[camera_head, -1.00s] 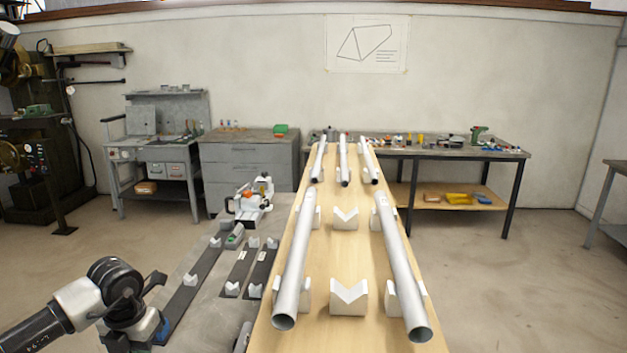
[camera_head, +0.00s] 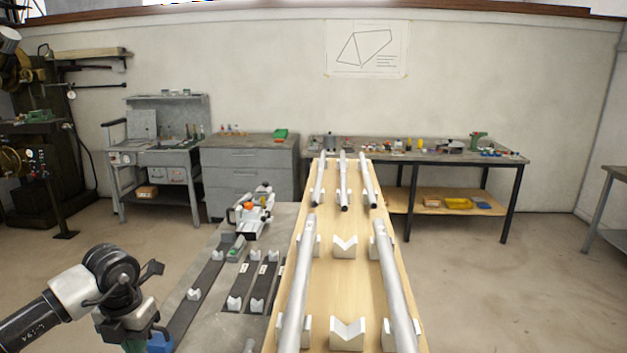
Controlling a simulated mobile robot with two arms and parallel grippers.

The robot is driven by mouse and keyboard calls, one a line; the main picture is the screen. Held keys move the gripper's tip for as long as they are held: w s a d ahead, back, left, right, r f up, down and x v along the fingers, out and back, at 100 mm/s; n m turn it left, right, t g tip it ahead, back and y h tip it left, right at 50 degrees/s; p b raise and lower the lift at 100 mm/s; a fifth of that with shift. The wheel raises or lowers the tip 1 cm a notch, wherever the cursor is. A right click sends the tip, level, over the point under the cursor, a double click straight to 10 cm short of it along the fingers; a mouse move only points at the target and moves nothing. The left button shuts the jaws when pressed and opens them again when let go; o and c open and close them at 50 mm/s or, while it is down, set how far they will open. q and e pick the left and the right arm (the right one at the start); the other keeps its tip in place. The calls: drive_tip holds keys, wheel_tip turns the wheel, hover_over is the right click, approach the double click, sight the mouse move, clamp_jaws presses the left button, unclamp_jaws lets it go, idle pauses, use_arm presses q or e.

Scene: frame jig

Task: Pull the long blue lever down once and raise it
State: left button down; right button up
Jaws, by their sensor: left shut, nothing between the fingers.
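My left gripper (camera_head: 151,270) is at the lower left, with its dark finger part pointing right. It is shut and empty. A small blue part (camera_head: 160,343) shows beside the end of my left arm at the bottom edge. I cannot tell whether it is the lever or part of my arm. No long blue lever shows clearly. My right gripper is out of view.
A wooden bench (camera_head: 344,285) holds silver tubes on white V-blocks. Left of it, a grey table carries dark strips, more blocks and a white-and-orange device (camera_head: 251,215). A grey cabinet (camera_head: 248,170) and a workbench (camera_head: 425,158) stand at the back wall.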

use_arm(q)
drive_tip(key=shift+r+p, duration=1.75)
drive_tip(key=shift+r, duration=1.2)
